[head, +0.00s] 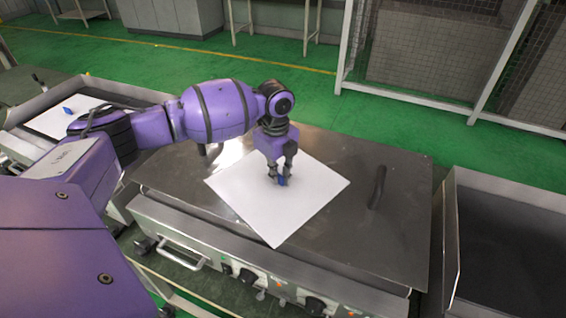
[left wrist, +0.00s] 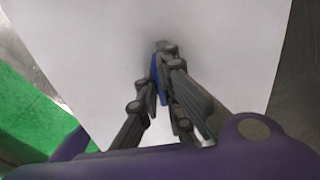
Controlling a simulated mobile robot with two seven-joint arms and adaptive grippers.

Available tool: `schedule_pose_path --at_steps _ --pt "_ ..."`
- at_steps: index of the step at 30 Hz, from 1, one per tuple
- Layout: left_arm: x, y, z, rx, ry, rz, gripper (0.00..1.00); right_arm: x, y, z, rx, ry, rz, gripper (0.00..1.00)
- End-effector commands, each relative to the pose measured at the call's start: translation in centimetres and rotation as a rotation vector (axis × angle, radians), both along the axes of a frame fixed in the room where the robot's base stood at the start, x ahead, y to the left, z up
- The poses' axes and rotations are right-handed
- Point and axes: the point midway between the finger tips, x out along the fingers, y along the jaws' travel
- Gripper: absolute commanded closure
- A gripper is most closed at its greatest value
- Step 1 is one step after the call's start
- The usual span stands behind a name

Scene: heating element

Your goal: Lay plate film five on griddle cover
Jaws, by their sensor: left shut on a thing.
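A white square plate film (head: 317,195) lies turned at an angle over the middle of the steel griddle cover (head: 400,220). It fills much of the left wrist view (left wrist: 100,60). My left gripper (head: 281,183) points down at the film and is shut on its small blue grip (head: 284,181). The blue grip also shows between the fingers in the left wrist view (left wrist: 156,80). The film looks flat and close to the cover; I cannot tell whether it rests on it fully. My right gripper is not in view.
Another white sheet with a blue grip (head: 68,111) lies in a tray at the left. A dark handle (head: 377,187) stands up on the cover, right of the film. An open dark bin (head: 510,240) is at the right. Mesh fencing stands behind.

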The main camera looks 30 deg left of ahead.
Motion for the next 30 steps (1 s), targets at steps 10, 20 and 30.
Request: schedule_pose_path --at_steps 10,20,30 --pt "0.0 0.0 -0.4 0.0 0.001 0.001 0.79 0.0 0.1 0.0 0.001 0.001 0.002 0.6" --pt "0.0 0.0 -0.3 0.0 0.001 0.001 0.75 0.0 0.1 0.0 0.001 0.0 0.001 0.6" --pt "0.1 0.0 4.7 0.001 -0.004 0.001 0.75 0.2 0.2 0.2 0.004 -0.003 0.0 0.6"
